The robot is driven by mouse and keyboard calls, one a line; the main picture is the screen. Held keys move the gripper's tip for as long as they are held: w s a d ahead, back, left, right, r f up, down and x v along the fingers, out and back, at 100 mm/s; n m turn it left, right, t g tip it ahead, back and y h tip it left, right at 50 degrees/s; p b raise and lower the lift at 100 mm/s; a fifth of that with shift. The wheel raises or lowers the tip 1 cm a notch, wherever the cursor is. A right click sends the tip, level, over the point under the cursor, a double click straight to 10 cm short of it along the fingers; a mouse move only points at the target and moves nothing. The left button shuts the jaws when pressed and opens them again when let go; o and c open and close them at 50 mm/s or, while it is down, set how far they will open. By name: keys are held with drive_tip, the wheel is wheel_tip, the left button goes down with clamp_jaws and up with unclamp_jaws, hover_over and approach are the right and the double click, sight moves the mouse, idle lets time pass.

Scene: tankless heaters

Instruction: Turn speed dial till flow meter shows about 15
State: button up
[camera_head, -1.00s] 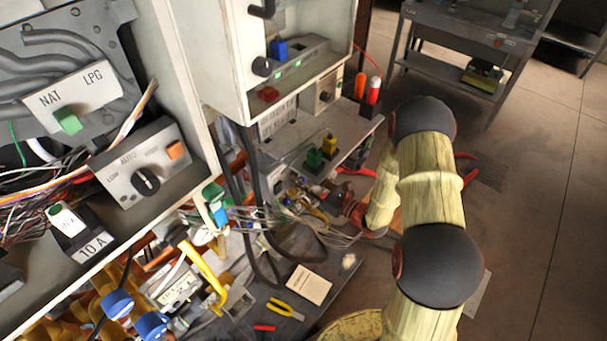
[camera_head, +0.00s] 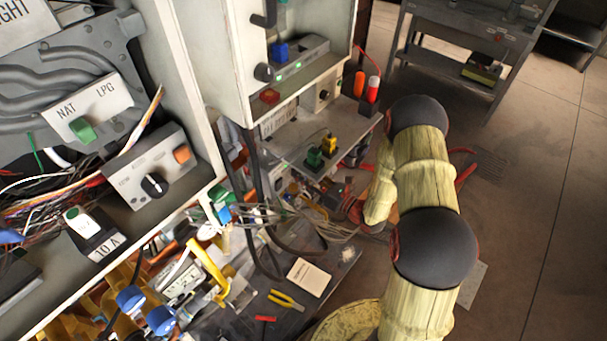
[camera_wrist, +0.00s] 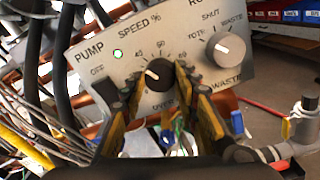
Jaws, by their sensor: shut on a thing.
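In the wrist view, the black speed dial (camera_wrist: 160,72) sits on a grey panel (camera_wrist: 95,75) lettered PUMP and SPEED %. Its white mark points to the upper left, on the side of the low numbers. My gripper (camera_wrist: 157,80) has its yellow and black fingers on either side of the dial and is shut on it. A small green light (camera_wrist: 118,54) is lit left of the dial. In the head view my arm hides the gripper and the dial. I cannot make out a flow meter in either view.
A second knob (camera_wrist: 225,48), grey, with SHUT and WASTE markings, is close right of the dial. Cables (camera_wrist: 45,110) run left of the fingers. A metal pipe fitting (camera_wrist: 300,115) stands at lower right. The head view shows a cluttered bench and open floor (camera_head: 535,190) at right.

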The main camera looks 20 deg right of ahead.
drive_tip(key=o, duration=1.2)
drive_tip(key=shift+c, duration=0.2)
drive_tip(key=v, duration=1.2)
